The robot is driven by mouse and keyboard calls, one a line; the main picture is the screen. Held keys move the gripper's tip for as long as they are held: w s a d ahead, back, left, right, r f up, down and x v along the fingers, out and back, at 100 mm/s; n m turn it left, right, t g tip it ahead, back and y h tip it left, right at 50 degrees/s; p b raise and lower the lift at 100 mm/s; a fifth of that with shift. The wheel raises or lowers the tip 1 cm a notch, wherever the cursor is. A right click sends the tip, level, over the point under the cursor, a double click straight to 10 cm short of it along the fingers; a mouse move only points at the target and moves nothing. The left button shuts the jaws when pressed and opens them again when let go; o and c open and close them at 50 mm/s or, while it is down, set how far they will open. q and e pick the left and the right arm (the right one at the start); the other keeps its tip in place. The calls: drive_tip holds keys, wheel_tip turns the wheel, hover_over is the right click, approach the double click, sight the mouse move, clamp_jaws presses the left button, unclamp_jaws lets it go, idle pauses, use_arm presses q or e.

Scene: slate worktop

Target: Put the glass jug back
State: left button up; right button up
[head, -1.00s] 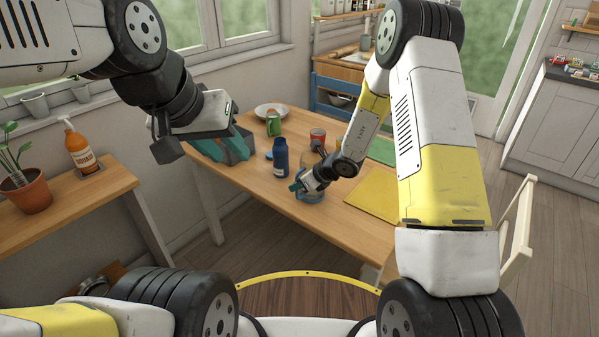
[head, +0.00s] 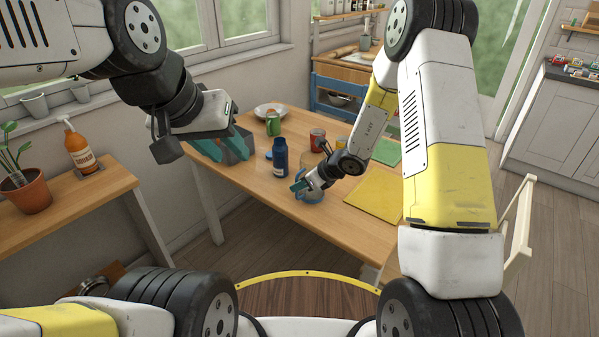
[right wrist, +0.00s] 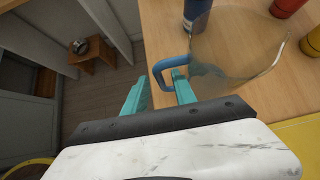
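The glass jug (head: 315,197) stands on the wooden table near its front edge, clear with a bluish base, partly hidden by my right gripper. In the right wrist view the jug's clear body (right wrist: 232,48) and blue handle (right wrist: 160,70) show. My right gripper (head: 299,186) is at the handle; its teal fingers (right wrist: 160,92) are apart, with the handle at or between their tips. Contact cannot be told. My left gripper (head: 226,146) is open, above the table's left end, away from the jug, in front of a grey box (head: 236,155).
A blue bottle (head: 280,157) stands just left of the jug. A red can (head: 317,139), a yellow item (head: 341,143) and a green can (head: 273,124) stand behind. A yellow mat (head: 365,193) lies right of the jug. A white plate (head: 271,109) is at the back.

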drive_tip(key=s+d+r+n, duration=0.2)
drive_tip(key=s+r+n, duration=0.45)
drive_tip(key=r, duration=0.55)
drive_tip(key=s+d+r+n, duration=0.3)
drive_tip(key=s+r+n, duration=0.4)
drive_tip(key=r, duration=0.5)
drive_tip(key=s+d+r+n+h, duration=0.2)
drive_tip(key=s+d+r+n, duration=0.1)
drive_tip(key=s+d+n, duration=0.3)
drive_tip(key=s+d+r+n+h, duration=0.3)
drive_tip(key=s+d+n, duration=0.2)
drive_tip(key=s, duration=0.4)
drive_tip(key=shift+s+d+r+n+t, duration=0.3)
drive_tip(key=shift+d+n+t, duration=0.1)
drive_tip(key=shift+n, duration=0.25)
